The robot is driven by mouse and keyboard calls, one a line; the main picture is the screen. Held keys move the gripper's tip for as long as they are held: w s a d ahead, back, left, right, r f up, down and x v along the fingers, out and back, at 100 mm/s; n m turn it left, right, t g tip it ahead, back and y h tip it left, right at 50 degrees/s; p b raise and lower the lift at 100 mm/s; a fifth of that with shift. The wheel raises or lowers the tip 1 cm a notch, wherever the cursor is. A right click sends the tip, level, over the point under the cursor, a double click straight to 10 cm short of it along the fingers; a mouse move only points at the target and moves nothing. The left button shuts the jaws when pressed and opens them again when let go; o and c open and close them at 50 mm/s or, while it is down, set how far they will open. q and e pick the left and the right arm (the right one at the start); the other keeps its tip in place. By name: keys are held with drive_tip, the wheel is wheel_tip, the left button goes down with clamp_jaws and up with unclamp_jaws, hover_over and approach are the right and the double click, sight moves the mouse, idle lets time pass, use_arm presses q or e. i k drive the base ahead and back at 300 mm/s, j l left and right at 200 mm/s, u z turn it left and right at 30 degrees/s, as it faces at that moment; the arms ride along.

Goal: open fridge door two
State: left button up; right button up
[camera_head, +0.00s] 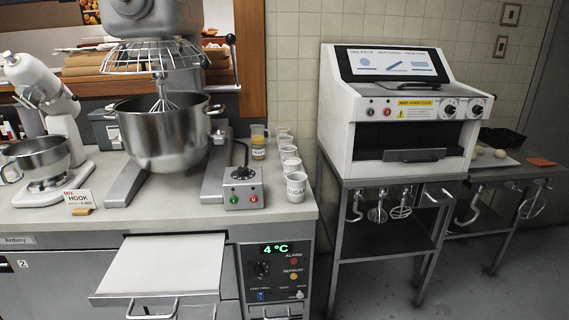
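A counter-height fridge unit stands at the lower left under the worktop (90,222). Its control panel (276,270) shows a green 4 °C reading. A small label reading 2 (22,264) sits on the grey front at the far left, beside a dark plate; the front below runs out of the picture. Right of it, a white-topped panel or drawer (165,265) juts out from the front, with a bar handle (152,309) at its lower edge. I cannot tell if this is part of door two. Neither of my grippers is in view.
A large mixer with a steel bowl (165,132), a smaller white mixer (45,120), a control box (243,188) and several cups (296,186) crowd the worktop. A white machine (400,115) stands on a grey stand at right. Floor (460,285) shows at lower right.

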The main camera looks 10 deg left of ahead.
sight(53, 283)
drive_tip(key=u, duration=1.15)
